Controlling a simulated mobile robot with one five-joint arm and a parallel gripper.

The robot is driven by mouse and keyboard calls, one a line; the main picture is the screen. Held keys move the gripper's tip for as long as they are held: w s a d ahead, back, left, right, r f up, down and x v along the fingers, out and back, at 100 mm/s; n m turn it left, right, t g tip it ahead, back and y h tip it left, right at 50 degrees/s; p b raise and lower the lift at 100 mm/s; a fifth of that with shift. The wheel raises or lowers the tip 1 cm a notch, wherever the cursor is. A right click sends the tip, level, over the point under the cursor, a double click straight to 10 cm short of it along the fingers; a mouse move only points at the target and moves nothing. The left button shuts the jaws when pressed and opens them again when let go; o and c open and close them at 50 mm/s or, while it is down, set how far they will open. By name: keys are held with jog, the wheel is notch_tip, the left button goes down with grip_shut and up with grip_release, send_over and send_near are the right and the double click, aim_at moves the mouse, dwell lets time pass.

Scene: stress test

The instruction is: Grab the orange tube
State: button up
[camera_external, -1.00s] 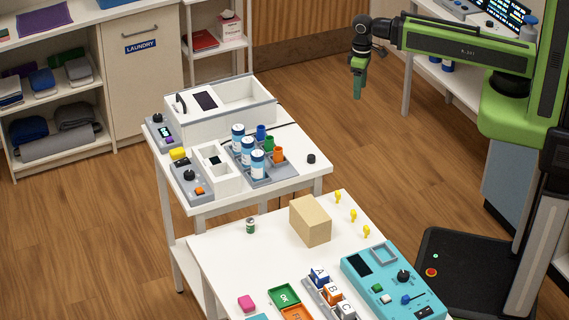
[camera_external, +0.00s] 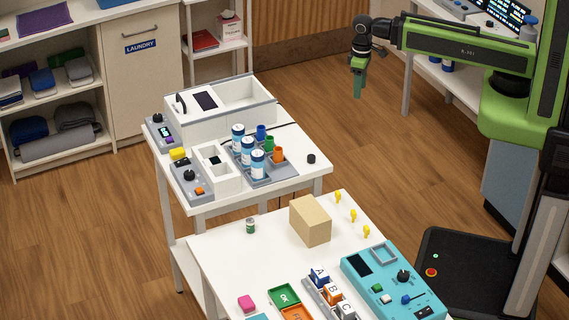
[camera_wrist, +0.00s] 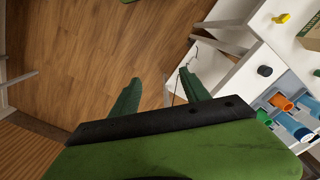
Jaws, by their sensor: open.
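The orange tube (camera_external: 278,155) stands in a grey rack (camera_external: 262,183) on the far white table, beside a green tube (camera_external: 269,143) and a blue tube (camera_external: 261,131). In the wrist view the orange tube (camera_wrist: 281,102) shows at the right, with the green one (camera_wrist: 264,117) close to it. My gripper (camera_external: 359,90) hangs over open floor, well to the right of the rack and apart from it. In the wrist view its two green fingers (camera_wrist: 160,92) are spread with nothing between them.
Several white bottles with blue caps (camera_external: 257,163) stand in the rack left of the tubes. A black knob (camera_external: 311,158) sits right of it. A cardboard box (camera_external: 310,220) stands on the nearer table (camera_external: 225,255). Open floor lies between my gripper and the tables.

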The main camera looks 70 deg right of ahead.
jog(key=w+a+r+n+p, duration=0.1)
jog(key=w+a+n, duration=0.2)
jog(key=w+n, duration=0.8)
notch_tip(320, 180, up, 7)
jog(key=n+p, duration=0.7)
jog(key=n, duration=0.5)
send_over(278, 149)
jog(key=a, duration=0.1)
jog(key=shift+m, duration=0.3)
jog(key=f+b, duration=1.7)
jog(key=shift+s+f+b, duration=0.2)
jog(key=shift+f+b, duration=0.15)
jog(key=shift+f, duration=0.05)
jog(key=shift+r, duration=0.25)
grip_shut()
